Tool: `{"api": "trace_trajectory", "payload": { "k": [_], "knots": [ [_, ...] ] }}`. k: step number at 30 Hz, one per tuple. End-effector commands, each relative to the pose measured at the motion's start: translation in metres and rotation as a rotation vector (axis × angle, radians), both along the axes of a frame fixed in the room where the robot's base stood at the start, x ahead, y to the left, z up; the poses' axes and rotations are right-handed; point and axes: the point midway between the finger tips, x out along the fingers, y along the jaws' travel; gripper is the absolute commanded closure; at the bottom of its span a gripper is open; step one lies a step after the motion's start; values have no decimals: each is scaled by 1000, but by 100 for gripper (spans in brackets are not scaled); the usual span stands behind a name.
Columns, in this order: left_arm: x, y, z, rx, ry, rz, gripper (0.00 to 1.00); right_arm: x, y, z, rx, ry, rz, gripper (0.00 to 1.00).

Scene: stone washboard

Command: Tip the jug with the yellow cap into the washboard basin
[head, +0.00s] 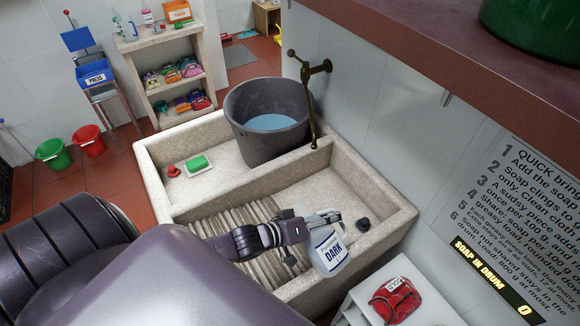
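A white jug (330,252) with a dark-blue "DARK" label is over the right-hand part of the stone washboard basin (345,190), near its front wall. No yellow cap shows on it; its top is partly hidden by my gripper. My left gripper (308,226), on the arm from the lower left, is at the jug's top and appears shut on it. The jug looks slightly tilted, and no liquid is seen leaving it. The ribbed washboard (225,222) slopes to the left of the jug. My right gripper is not in view.
A red bag (396,300) sits on a white stand at the right. The wall display (495,280) reads "SOAP IN DRUM 0".

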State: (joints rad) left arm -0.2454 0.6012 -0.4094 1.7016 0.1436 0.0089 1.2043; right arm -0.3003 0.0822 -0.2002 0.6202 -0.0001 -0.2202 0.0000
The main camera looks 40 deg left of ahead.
Motion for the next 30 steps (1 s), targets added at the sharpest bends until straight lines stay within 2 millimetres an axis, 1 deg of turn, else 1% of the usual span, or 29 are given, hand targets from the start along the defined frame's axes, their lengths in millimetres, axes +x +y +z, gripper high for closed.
{"api": "trace_trajectory", "payload": {
  "k": [1, 22, 30],
  "knots": [
    [1, -1, 2, -9, -3, -1, 100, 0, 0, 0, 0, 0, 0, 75],
    [-1, -3, 0, -101, 15, -4, 100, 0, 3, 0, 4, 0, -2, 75],
    [-1, -4, -4, -137, 23, -4, 100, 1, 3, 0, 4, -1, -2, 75]
  ]
}}
